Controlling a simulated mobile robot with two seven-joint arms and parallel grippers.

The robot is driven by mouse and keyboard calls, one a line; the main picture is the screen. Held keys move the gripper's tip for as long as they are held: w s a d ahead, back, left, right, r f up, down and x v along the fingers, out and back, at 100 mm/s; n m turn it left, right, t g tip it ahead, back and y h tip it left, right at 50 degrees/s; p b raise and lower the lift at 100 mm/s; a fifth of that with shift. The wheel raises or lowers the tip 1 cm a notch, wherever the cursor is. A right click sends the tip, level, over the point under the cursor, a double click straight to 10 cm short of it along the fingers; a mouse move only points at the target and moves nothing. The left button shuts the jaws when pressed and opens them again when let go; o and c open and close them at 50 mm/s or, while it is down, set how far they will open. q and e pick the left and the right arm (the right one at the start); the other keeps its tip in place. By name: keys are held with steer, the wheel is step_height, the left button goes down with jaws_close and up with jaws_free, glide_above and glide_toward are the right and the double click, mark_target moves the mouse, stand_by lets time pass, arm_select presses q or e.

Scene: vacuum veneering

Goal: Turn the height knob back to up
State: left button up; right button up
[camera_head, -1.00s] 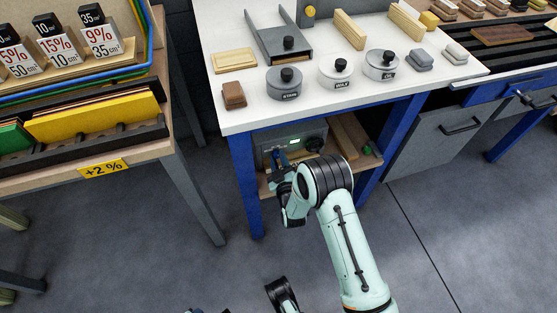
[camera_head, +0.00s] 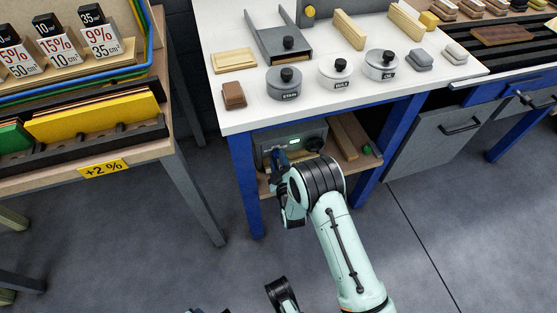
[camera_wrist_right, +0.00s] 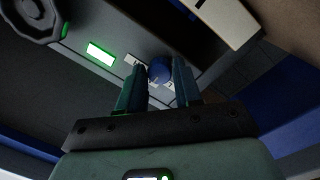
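The grey control unit (camera_head: 307,134) with a lit green display stands on the shelf under the white bench. The blue knob (camera_wrist_right: 160,70) is on its front, close to the lit display, in the right wrist view. My right gripper (camera_wrist_right: 160,83) is at the knob, one finger on each side of it. The fingers are apart; whether both press on the knob I cannot tell. In the head view my right gripper (camera_head: 280,162) largely hides the knob. Small dark parts at the bottom edge of the head view may belong to my left arm; its fingers cannot be made out.
A dark round dial (camera_head: 314,144) sits on the unit's right side. The bench's blue legs (camera_head: 244,185) flank the shelf (camera_head: 357,165), which also holds wooden strips. Lidded grey pots (camera_head: 284,84) stand on the bench top above. The floor in front is clear.

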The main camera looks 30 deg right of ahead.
steer(key=shift+o, duration=1.2)
arm_select(q)
steer(key=shift+g, duration=0.6)
steer(key=s, duration=0.1)
steer(key=s+d+r+p, duration=0.1)
steer(key=s+r+p, duration=0.1)
steer(key=shift+s+d+r, duration=0.1)
steer(key=shift+s+d, duration=0.1)
steer(key=shift+d, duration=0.2)
arm_select(e)
steer(key=v, duration=1.3)
steer(key=shift+s, duration=0.2)
steer(key=shift+a, duration=0.1)
